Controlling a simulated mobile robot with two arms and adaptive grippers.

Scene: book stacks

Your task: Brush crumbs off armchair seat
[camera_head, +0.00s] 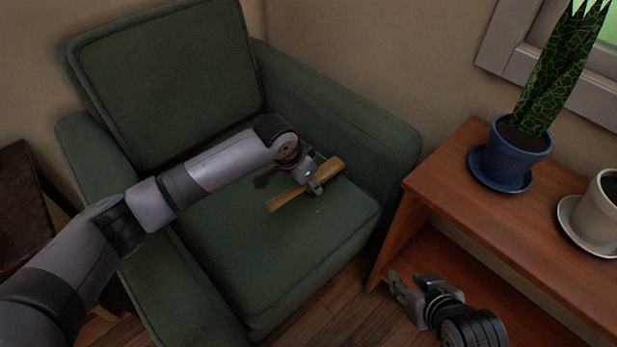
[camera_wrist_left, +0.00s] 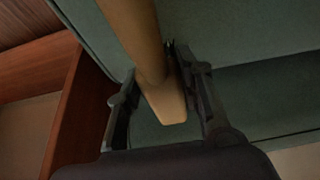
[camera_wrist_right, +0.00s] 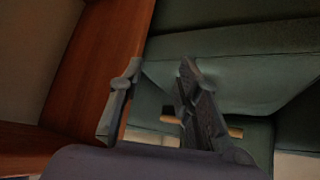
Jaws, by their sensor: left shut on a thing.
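The green armchair's seat cushion (camera_head: 235,245) carries a few small pale crumbs (camera_head: 321,209) near its front right part. My left gripper (camera_head: 308,180) is over the right part of the seat, shut on a wooden brush (camera_head: 284,202). The brush lies across the gripper, low over the cushion; I cannot tell whether it touches. In the left wrist view the brush's handle (camera_wrist_left: 150,50) runs between the fingers. My right gripper (camera_head: 402,289) is open and empty, in front of the shelf, right of the chair. The right wrist view also shows its two fingers apart (camera_wrist_right: 155,85).
The chair's right armrest (camera_head: 335,110) and backrest (camera_head: 170,80) rise around the seat. A dark piece of furniture (camera_head: 20,210) stands at left.

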